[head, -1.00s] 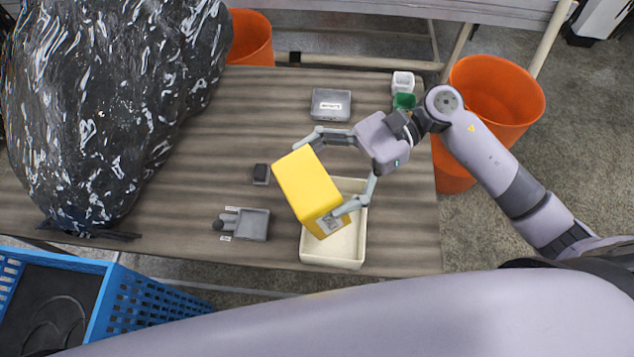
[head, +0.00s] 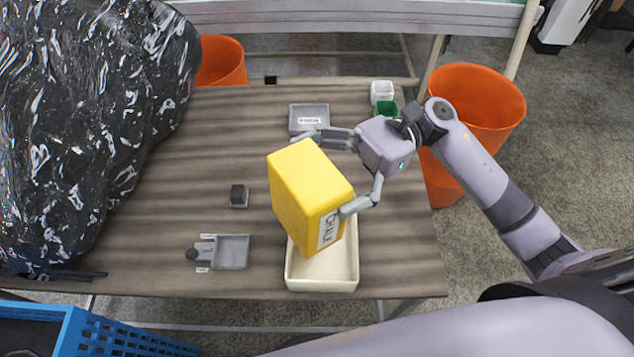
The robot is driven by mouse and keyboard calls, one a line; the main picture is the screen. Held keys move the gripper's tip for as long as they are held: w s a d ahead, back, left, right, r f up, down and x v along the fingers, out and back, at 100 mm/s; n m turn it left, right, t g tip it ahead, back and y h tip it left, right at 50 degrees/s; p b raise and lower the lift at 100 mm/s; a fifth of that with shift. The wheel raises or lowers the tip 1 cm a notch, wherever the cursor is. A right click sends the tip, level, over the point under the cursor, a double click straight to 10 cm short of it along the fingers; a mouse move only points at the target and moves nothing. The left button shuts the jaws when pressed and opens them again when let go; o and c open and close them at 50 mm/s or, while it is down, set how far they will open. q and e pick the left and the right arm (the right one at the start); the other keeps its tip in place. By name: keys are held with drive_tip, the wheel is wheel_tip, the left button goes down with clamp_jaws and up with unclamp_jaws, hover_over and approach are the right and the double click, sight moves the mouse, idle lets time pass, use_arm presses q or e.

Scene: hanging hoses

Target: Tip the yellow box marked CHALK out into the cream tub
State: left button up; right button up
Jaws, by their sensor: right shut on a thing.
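The yellow box (head: 298,190) is in the head view, held tilted above the cream tub (head: 322,287). A white label reading CHALK is on its right side, near the lower end. My right gripper (head: 332,172) is shut on the box, one finger at its far upper edge and one at its near right side. The box hides the back left part of the tub. The bare tub floor that shows is pale, and I see no chalk in it. Whether the box's lower end is open is hidden. My left gripper is not in view.
A grey labelled tray (head: 309,118), a white cup (head: 382,90) and a green cup (head: 387,109) stand at the back. A small dark block (head: 239,196) and a grey tray (head: 232,252) lie left. A black bag (head: 90,130) covers the table's left side.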

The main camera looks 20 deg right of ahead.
drive_tip(key=shift+w+d+f+g+y+b, duration=0.25)
drive_tip(key=shift+d+y+b, duration=0.35)
drive_tip(key=shift+b, duration=0.7)
drive_tip(key=shift+w+d+f+g+y+b, duration=0.2)
drive_tip(key=shift+d+y+b, duration=0.35)
drive_tip(key=shift+b, duration=0.7)
drive_tip(key=shift+d+r+y+b, duration=0.1)
drive_tip(key=shift+d+y+b, duration=0.3)
drive_tip(key=shift+b, duration=0.1)
wheel_tip(320, 180, up, 2)
drive_tip(key=shift+r, duration=0.1)
wheel_tip(320, 180, down, 2)
drive_tip(key=shift+f, duration=0.1)
